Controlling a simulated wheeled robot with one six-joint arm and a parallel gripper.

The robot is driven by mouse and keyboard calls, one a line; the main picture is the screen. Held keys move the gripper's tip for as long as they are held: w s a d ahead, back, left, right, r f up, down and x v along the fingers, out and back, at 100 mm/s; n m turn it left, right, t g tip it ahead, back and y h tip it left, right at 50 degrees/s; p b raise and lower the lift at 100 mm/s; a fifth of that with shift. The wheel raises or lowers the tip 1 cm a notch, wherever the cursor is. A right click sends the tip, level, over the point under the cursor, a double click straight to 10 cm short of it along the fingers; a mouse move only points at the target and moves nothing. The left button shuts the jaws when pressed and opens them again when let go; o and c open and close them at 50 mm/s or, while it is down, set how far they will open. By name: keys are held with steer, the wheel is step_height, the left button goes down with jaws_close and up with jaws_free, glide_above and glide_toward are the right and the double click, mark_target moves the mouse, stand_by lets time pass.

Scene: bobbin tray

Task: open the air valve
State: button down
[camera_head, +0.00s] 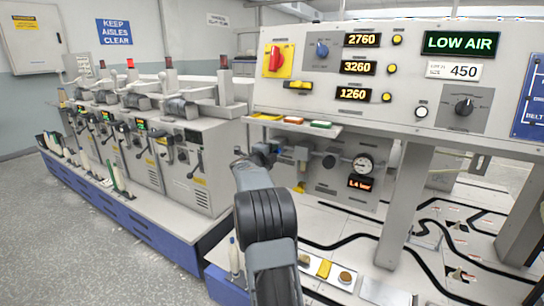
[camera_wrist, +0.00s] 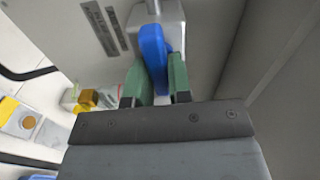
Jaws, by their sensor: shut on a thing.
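The blue handle (camera_wrist: 153,50) of the air valve stands between the two green fingers of my gripper (camera_wrist: 158,72) in the wrist view. The fingers are shut on it. The handle joins a pale valve body (camera_wrist: 158,14) on a grey panel. In the head view my gripper (camera_head: 258,157) is at the left end of the lower panel, under the console, and mostly hides the handle. A round gauge (camera_head: 363,163) sits right of it, and a small display (camera_head: 360,183) below reads about 1.4 bar. A green-lettered sign (camera_head: 461,43) reads LOW AIR.
The console (camera_head: 330,100) with knobs and number displays overhangs the gripper. A grey leg (camera_head: 403,200) stands to the right. A yellow block (camera_head: 324,268) and a round brown piece (camera_head: 345,278) lie low in front. Machines (camera_head: 180,150) line the left.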

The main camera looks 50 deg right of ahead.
steer(key=shift+m, duration=0.4)
stand_by(0.3)
steer(key=c, duration=1)
jaws_free()
steer(key=shift+c, duration=0.2)
steer(key=v, duration=1.3)
steer(key=shift+a, duration=0.4)
